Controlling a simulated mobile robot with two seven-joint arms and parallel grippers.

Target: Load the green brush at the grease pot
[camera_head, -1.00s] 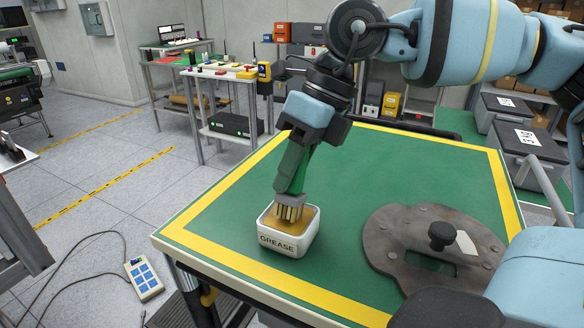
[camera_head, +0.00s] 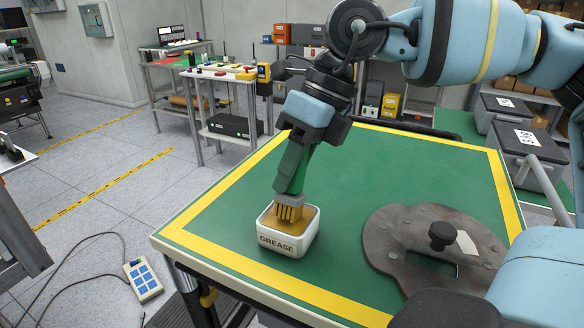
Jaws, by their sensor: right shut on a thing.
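My right gripper (camera_head: 306,135) is shut on the green brush (camera_head: 293,168) and holds it tilted, bristles down, over the grease pot (camera_head: 283,246). The pot is a white, rounded square tub marked GREASE, standing near the left front part of the green table. Yellow-brown grease shows inside it. The brush's bristles (camera_head: 289,210) are down inside the pot's opening and look yellow-brown; their tips are hidden in the grease. My left gripper cannot be made out in the view.
A dark metal plate (camera_head: 395,252) with a black knob and an opening lies on the table (camera_head: 420,170) to the right of the pot. The table's middle and back are clear. A corded pendant (camera_head: 143,279) lies on the floor at left.

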